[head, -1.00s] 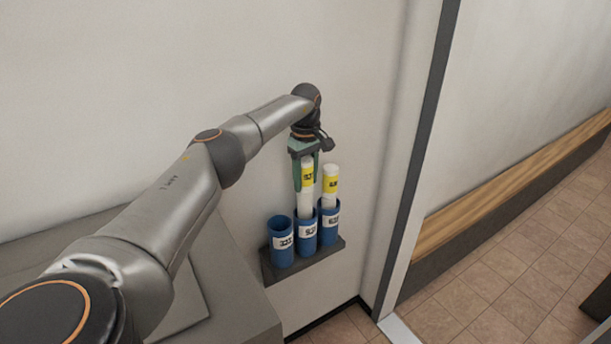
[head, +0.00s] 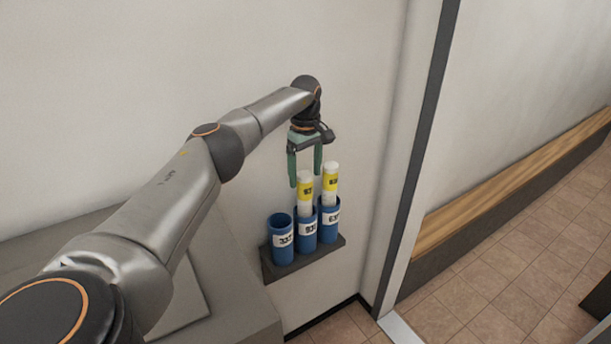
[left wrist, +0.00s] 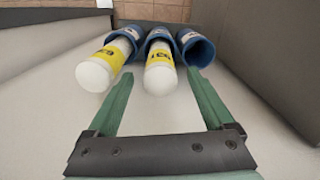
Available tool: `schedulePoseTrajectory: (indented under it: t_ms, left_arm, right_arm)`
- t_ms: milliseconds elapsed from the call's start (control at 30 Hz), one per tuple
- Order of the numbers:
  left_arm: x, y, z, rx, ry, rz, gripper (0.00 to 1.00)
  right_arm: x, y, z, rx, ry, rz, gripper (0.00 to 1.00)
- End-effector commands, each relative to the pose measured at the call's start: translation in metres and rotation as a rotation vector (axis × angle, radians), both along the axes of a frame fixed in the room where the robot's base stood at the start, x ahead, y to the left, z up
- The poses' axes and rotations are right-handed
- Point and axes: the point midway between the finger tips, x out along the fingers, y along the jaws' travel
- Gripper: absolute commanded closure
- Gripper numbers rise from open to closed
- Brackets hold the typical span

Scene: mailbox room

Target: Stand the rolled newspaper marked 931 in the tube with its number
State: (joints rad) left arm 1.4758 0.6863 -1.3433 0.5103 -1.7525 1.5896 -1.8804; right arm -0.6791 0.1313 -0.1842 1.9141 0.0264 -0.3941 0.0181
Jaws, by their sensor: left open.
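A rolled newspaper (head: 305,195), white with a yellow label, stands in the middle blue tube (head: 306,231). Its printed number and the tube's are small, but both seem to read 931. My left gripper (head: 305,172) is open just above this roll, fingers pointing down. In the left wrist view, the round white end of the roll (left wrist: 160,77) lies between the green fingertips with the fingers apart from it. My right gripper is not in view.
A second yellow-labelled roll (head: 330,183) stands in the right tube (head: 329,215), close beside. The left tube (head: 280,245) looks empty. The tubes sit on a dark wall shelf (head: 337,245). A wall edge and door frame (head: 425,120) rise to the right.

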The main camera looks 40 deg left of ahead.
Motion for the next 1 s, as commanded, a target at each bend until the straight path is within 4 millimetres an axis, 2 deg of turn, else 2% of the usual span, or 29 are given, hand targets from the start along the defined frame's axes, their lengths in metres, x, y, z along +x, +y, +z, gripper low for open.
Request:
schedulePoseTrajectory:
  t_ms: [300, 500, 667, 1000]
  left_arm:
    - [0.001, 0.0, 0.07, 0.0, -0.006, 0.0, 0.14]
    - [0.001, 0.0, 0.103, 0.001, -0.003, 0.001, 0.14]
    - [0.0, 0.0, 0.113, 0.001, -0.002, -0.001, 0.14]
    - [0.0, 0.0, 0.113, 0.001, -0.001, -0.001, 0.14]
  right_arm:
    - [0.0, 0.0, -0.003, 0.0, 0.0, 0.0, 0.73]
    - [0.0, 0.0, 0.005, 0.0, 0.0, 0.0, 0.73]
    - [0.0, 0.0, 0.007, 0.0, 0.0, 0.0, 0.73]
    - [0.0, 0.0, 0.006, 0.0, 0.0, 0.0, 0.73]
